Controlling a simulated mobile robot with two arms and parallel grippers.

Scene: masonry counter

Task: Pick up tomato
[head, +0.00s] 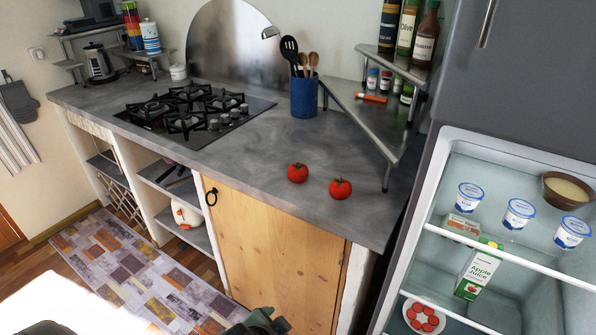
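Two red tomatoes lie on the grey stone counter (240,155) in the head view. One tomato (298,173) is on the left, and the other tomato (340,188) is a little to the right and closer to the counter's front edge. They are apart, with clear counter around them. Only dark green parts of my arms show at the bottom edge, well below the counter top. No gripper fingers can be made out, and nothing of mine touches a tomato.
A metal corner shelf (365,112) with bottles and jars stands behind and right of the tomatoes. A blue utensil pot (304,97) and a black stove (190,108) are further left. An open fridge (500,240) holding food is on the right.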

